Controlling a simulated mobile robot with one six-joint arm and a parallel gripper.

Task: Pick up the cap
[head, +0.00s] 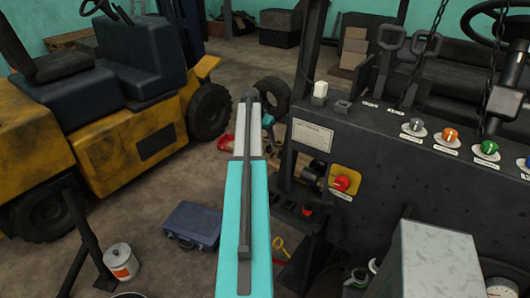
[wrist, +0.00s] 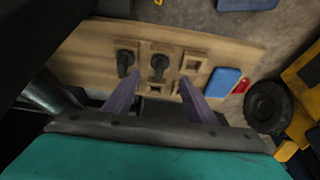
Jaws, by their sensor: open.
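My gripper (wrist: 157,92) shows in the wrist view with its two fingers apart and nothing between them. Beyond the fingertips is a wooden board (wrist: 85,58) with square frames and two black knob-like pieces, one left (wrist: 125,60) and one near the middle (wrist: 159,64). I cannot tell for sure which thing is the cap; either black piece may be it. Whether the fingers touch the board is unclear. In the head view my teal arm reaches forward and my fingers cannot be made out.
A dark console (head: 385,165) with coloured knobs and a red button (head: 341,183) stands right of my arm. A yellow forklift (head: 125,130) is at left. A blue case (head: 192,226) and a white bucket (head: 121,262) stand on the floor. A blue block (wrist: 221,82) lies by the board.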

